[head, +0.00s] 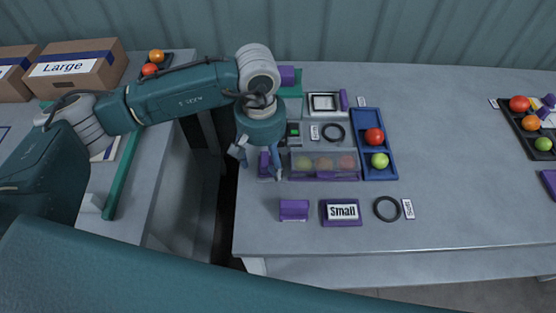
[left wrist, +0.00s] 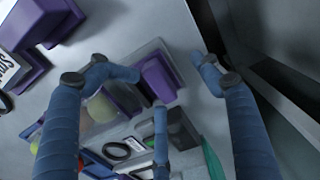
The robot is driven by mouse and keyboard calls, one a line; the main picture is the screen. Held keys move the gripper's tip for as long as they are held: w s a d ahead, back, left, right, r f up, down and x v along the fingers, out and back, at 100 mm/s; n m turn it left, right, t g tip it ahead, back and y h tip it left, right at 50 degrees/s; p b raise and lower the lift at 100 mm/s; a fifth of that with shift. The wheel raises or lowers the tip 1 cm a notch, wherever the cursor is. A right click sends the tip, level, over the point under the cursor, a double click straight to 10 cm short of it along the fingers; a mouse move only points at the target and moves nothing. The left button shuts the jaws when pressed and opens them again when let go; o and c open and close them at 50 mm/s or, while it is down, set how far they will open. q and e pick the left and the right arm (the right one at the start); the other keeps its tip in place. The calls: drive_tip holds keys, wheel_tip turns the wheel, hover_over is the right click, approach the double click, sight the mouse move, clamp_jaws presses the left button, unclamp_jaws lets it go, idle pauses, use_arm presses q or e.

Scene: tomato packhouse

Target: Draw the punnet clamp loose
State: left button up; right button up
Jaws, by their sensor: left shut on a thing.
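The clear punnet (head: 324,157), with green, orange and red tomatoes in it, stands near the left end of the grey table. The purple punnet clamp (head: 264,161) is at its left end, partly hidden by my left gripper (head: 261,168). My left gripper points down with its fingers around the clamp and is shut on it. In the left wrist view the purple clamp (left wrist: 159,77) shows between the fingers, beside the punnet (left wrist: 101,108). I cannot tell whether clamp and punnet still touch. My right gripper is not in view.
A blue tray (head: 371,118) with red and green tomatoes stands right of the punnet. In front are a purple holder (head: 294,210), a "Small" sign (head: 341,211) and a dark ring (head: 387,208). A gap separates this table from the left one. The table's middle right is clear.

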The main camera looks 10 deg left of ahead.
use_arm(q)
drive_tip(key=shift+s+a+r+p, duration=0.1)
drive_tip(key=shift+a+r+p, duration=0.2)
drive_tip(key=shift+r, duration=0.35)
drive_tip(key=shift+s+a+r+p, duration=0.15)
drive_tip(key=shift+a+r, duration=0.15)
drive_tip(key=shift+r, duration=0.35)
drive_tip(key=shift+c, duration=0.3)
drive_tip(key=shift+w+a+r, duration=0.1)
drive_tip(key=shift+a+r, duration=0.15)
drive_tip(key=shift+r, duration=0.45)
drive_tip(key=shift+d+r, duration=0.15)
drive_tip(key=shift+d, duration=0.15)
drive_tip(key=shift+r, duration=0.15)
wheel_tip(320, 180, up, 7)
drive_tip(key=p, duration=0.2)
drive_tip(key=shift+p, duration=0.3)
drive_tip(key=shift+d+f, duration=0.1)
drive_tip(key=shift+f, duration=0.1)
